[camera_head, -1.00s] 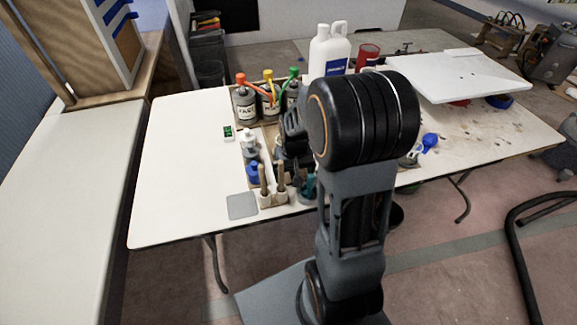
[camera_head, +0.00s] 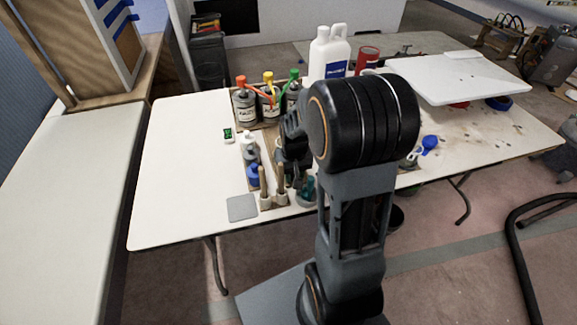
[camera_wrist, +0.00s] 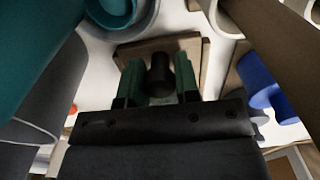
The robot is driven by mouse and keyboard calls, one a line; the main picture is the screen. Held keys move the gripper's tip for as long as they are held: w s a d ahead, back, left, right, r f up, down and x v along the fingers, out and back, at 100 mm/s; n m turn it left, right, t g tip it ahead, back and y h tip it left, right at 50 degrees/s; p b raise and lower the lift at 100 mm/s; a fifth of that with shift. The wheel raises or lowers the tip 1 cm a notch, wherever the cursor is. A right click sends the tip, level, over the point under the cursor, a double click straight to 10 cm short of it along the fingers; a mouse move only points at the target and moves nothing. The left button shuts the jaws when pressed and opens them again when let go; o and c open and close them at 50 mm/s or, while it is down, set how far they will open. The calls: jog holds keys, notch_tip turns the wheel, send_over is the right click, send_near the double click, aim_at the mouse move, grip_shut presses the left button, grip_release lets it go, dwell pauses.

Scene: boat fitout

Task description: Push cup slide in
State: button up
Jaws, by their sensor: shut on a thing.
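In the wrist view my gripper (camera_wrist: 159,80) has its two green fingers closed on a dark, rounded knob (camera_wrist: 160,70). The knob stands against a light brown wooden piece (camera_wrist: 193,46), which looks like the cup slide. In the head view my gripper is mostly hidden behind my arm, above the wooden tray (camera_head: 268,207) on the white table. How far in the slide sits cannot be told.
Grey bottles with coloured tops (camera_head: 244,105) stand at the tray's back. A blue-capped bottle (camera_head: 253,174) is left of my gripper. In the wrist view teal and grey round items crowd the left, and a blue item (camera_wrist: 262,84) the right.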

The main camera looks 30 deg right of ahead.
jog(key=shift+w+d+p, duration=0.3)
jog(key=shift+w+d, duration=0.1)
jog(key=shift+w, duration=1.65)
jog(key=shift+w+d+p, duration=0.3)
jog(key=shift+w+d, duration=0.15)
jog(key=shift+w, duration=1.6)
jog(key=shift+w+d+p, duration=0.3)
jog(key=shift+w+d, duration=0.1)
jog(key=shift+w, duration=1.65)
jog(key=shift+c, duration=0.3)
jog(key=shift+o, duration=1.4)
jog(key=shift+w, duration=0.1)
jog(key=o, duration=1.3)
jog(key=shift+r, duration=0.1)
jog(key=shift+r+p, duration=2.6)
jog(key=shift+r, duration=0.85)
